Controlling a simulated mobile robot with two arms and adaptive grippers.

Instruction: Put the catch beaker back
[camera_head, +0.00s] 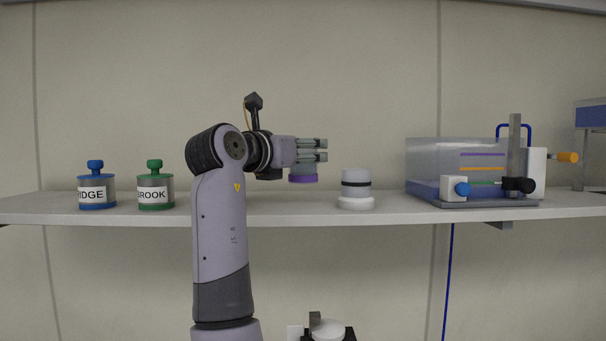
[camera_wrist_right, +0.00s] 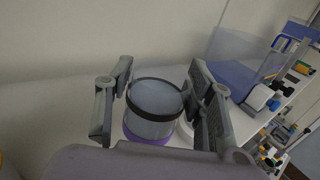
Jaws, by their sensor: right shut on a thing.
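My right gripper (camera_head: 325,150) is shut on the catch beaker (camera_head: 303,178), a clear cup with a purple base, and holds it above the shelf. The fingers hide its upper part in the head view. In the right wrist view the beaker (camera_wrist_right: 153,108) sits between the two fingers (camera_wrist_right: 161,80), with a black rim at its top and the purple base below. My left gripper is not in view.
The white shelf (camera_head: 270,207) carries a blue jar (camera_head: 96,190), a green jar (camera_head: 155,191), a grey cylinder (camera_head: 356,177) with a black band on a white round base, and a clear tank (camera_head: 430,165) with knobs. Shelf between cylinder and tank is clear.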

